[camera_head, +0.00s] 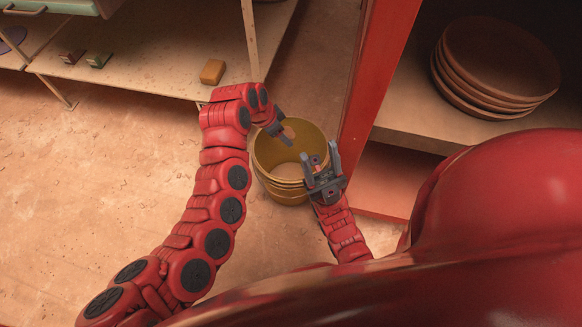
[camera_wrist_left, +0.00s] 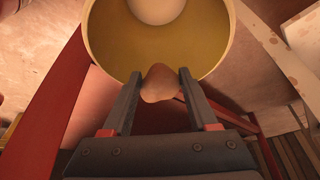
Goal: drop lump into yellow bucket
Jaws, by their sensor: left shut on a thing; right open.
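The yellow bucket (camera_head: 284,190) stands on the floor in the middle of the head view, its opening facing up. My left gripper (camera_head: 287,137) is over the bucket's far rim area. In the left wrist view my left gripper (camera_wrist_left: 160,88) is shut on a brownish lump (camera_wrist_left: 161,84), held between the fingertips. The bucket's yellow inside (camera_wrist_left: 200,45) shows beyond the lump, with a pale round patch at its bottom. My right gripper (camera_head: 318,165) is open and empty at the bucket's right rim; I cannot tell whether it touches the rim.
A low table (camera_head: 150,77) at the back left carries a tan block (camera_head: 213,71) and two small dark blocks. A red post (camera_head: 375,85) and a shelf (camera_head: 400,117) with stacked brown plates (camera_head: 495,65) stand to the right. The floor (camera_head: 90,180) at the left is clear.

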